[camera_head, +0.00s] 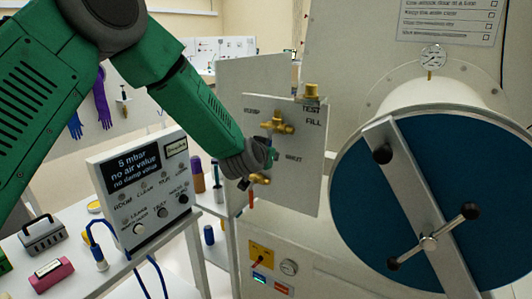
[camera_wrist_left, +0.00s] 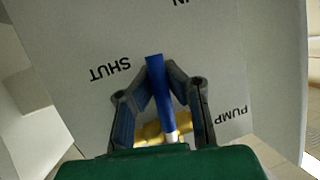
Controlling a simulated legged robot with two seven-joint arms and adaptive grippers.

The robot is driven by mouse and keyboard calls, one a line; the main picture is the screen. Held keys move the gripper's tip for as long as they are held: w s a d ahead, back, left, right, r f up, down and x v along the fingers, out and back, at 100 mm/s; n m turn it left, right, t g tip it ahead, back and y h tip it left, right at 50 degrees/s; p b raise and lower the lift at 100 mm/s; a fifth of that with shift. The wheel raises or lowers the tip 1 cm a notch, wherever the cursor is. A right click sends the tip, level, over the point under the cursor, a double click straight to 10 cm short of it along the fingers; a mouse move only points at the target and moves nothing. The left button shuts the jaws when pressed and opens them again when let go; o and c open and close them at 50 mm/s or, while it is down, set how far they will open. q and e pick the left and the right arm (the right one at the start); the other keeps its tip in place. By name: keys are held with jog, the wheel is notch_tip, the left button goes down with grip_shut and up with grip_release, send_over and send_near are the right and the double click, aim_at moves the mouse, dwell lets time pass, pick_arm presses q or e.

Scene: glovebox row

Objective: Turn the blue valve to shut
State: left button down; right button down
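The blue valve's lever (camera_wrist_left: 156,88) stands between my left gripper's fingers in the wrist view. Its brass body (camera_wrist_left: 152,132) shows behind the fingers on the pale panel. The lever points up in that view, with upside-down "SHUT" lettering at its left and "PUMP" at lower right. My left gripper (camera_wrist_left: 160,72) has its fingertips drawn in against both sides of the lever. In the head view my left gripper (camera_head: 268,158) is at the pale valve panel (camera_head: 308,188) and hides most of the blue lever. My right gripper is not in view.
Another brass valve (camera_head: 278,123) sits just above my gripper on the panel. The large blue round door (camera_head: 360,210) with its metal bar stands close at right. A control box (camera_head: 140,190) stands on the left bench, with a grey carrier (camera_head: 44,234) nearby.

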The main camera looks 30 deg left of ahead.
pick_arm(q)
jog(key=shift+d+r+n+h, duration=0.2)
jog(key=shift+d+n+h, duration=0.1)
jog(key=shift+n, duration=0.1)
jog(key=shift+w, duration=0.1)
jog(key=c, duration=1.6)
grip_release()
jog(key=shift+r, duration=0.1)
jog(key=shift+o, duration=0.2)
jog(key=shift+s, duration=0.25)
jog(key=v, duration=1.2)
jog(key=shift+w, duration=0.1)
